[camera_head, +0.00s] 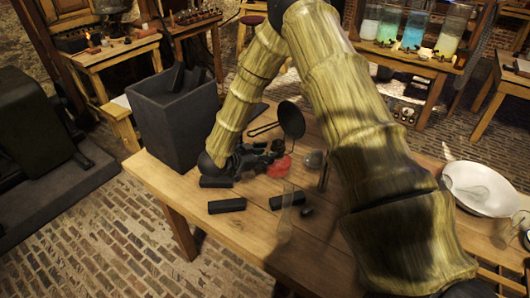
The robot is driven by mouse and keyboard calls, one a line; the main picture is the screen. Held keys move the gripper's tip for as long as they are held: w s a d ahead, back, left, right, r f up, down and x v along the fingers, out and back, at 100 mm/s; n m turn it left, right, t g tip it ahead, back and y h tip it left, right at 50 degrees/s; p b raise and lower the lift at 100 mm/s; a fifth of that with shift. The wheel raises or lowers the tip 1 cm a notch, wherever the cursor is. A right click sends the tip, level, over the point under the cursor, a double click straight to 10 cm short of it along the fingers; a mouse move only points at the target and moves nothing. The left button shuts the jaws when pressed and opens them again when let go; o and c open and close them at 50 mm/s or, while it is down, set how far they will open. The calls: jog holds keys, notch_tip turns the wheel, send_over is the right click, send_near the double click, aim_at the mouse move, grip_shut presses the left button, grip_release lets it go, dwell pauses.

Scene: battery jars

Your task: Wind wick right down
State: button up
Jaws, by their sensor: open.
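A small red object (280,167), perhaps the lamp's body, sits on the wooden table (245,255) just right of my gripper. A round dark disc (291,119) on a thin handle or arm stands above and behind it. No wick or wick knob can be made out at this size. My gripper (264,153) is low over the table, its fingers open close to the red object. Whether they touch it I cannot tell. The gripper partly hides the red object's left side. A clear glass piece (287,216), perhaps a chimney, stands nearer the table's front.
A dark square bin (172,125) stands left of my gripper. Black blocks (227,205) (288,200) lie in front of it. A small glass item (314,158) is to the right. A white bowl (478,190) is at far right. The front left tabletop is clear.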

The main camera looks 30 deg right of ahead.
jog(key=shift+d+f, duration=0.15)
jog(key=shift+d, duration=0.1)
grip_shut()
jog(key=shift+w, duration=0.1)
